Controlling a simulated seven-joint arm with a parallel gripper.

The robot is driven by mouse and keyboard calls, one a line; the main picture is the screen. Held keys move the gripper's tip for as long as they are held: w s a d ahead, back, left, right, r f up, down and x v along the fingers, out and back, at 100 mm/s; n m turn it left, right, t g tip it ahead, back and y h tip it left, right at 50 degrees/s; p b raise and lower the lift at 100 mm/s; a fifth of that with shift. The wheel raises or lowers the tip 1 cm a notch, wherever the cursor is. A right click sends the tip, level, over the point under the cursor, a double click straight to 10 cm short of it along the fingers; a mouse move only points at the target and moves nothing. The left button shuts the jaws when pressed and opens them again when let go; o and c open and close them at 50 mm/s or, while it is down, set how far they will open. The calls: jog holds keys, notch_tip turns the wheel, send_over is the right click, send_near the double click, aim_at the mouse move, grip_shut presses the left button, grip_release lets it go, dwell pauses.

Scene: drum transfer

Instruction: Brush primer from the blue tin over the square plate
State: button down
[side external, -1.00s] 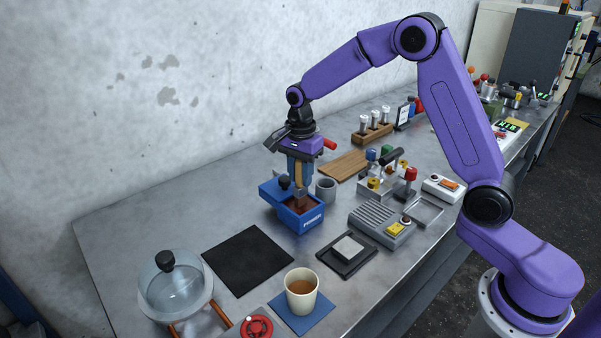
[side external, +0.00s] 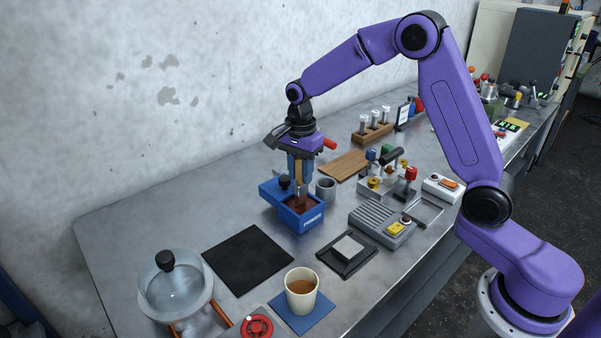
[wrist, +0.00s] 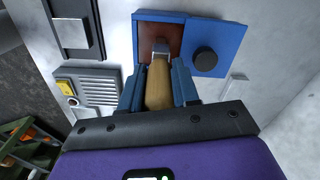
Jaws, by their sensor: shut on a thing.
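The blue tin (side external: 312,222), labelled primer, stands open on the bench with reddish-brown primer inside. Its blue lid with a black knob (side external: 284,183) sits at its back left side in the side view; the lid also shows in the wrist view (wrist: 222,48). My gripper (side external: 300,176) is shut on the wooden handle of a brush (wrist: 158,86), upright above the tin. The brush's metal ferrule is at the tin's opening and its bristles are hidden. The square plate (side external: 348,247) is light grey and lies on a dark holder (side external: 334,262) to the right and in front of the tin.
A grey cup (side external: 326,189) stands close behind the tin. A ribbed grey box with a yellow switch (side external: 382,226) is right of it. A black mat (side external: 248,260), a cup of brown liquid (side external: 301,289) and a glass bowl (side external: 176,288) are in front.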

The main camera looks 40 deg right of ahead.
jog(key=shift+r, duration=3.15)
